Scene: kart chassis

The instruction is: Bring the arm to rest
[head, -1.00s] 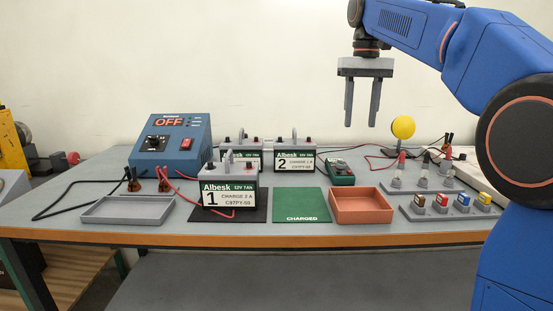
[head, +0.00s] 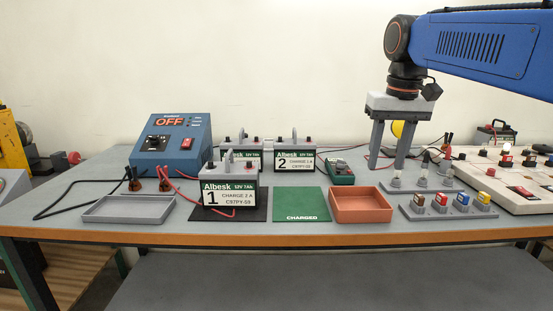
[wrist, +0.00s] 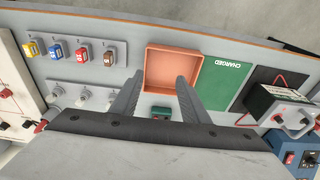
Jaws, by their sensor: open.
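My gripper (head: 389,165) is open and empty in the head view, pointing down above the right part of the bench, behind the orange tray and over the rear grey holder's left end. Its two grey fingers are apart. In the wrist view my gripper (wrist: 156,98) shows its fingers spread, with nothing between them but bench top, the orange tray (wrist: 172,68) beyond the tips and part of a green meter. My blue arm reaches in from the right at the top of the head view.
Battery 1 (head: 229,190) stands on a black mat, left of the green CHARGED mat (head: 300,204). Battery 2 (head: 295,158) stands behind. A blue charger (head: 172,143) reads OFF. A grey holder (head: 447,211) carries several coloured blocks. A white panel (head: 513,180) is at right.

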